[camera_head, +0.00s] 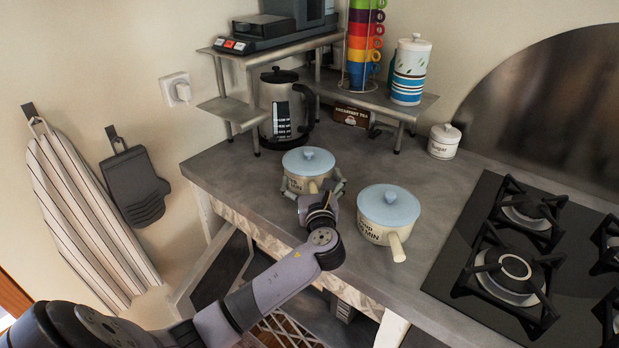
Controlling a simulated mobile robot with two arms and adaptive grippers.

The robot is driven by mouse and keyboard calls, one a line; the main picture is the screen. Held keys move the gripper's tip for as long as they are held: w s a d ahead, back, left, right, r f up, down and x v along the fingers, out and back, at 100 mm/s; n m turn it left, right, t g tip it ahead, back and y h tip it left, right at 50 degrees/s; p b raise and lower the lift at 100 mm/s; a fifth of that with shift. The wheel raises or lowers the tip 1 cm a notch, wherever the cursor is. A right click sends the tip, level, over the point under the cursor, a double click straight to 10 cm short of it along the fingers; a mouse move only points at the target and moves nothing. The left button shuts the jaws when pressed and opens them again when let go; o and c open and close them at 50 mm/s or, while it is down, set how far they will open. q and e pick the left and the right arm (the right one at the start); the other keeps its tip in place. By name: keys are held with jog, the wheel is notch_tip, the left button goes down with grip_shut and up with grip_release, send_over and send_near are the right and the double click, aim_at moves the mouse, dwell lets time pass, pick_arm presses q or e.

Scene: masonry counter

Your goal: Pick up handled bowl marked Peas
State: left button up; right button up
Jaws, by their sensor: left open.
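Two cream handled bowls with pale blue lids stand upright on the grey counter. The smaller bowl (296,184) is on the left, with a short handle pointing toward me; its dark lettering is partly covered and I cannot read it as Peas. The larger bowl (374,232) is to its right, with dark lettering I read only in part, ending in "MIN". My left gripper (320,190) is open at the front of the smaller bowl, its fingers spread to either side of the handle. I cannot tell whether they touch. My right gripper is not in view.
A sugar jar (444,142) is at the back. A black gas hob (455,270) lies to the right. Bare counter lies left of the bowls. An open cabinet door is below.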

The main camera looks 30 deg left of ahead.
pick_arm(q)
grip_shut()
dwell(1.1)
jog(key=shift+r, duration=0.1)
dwell(0.4)
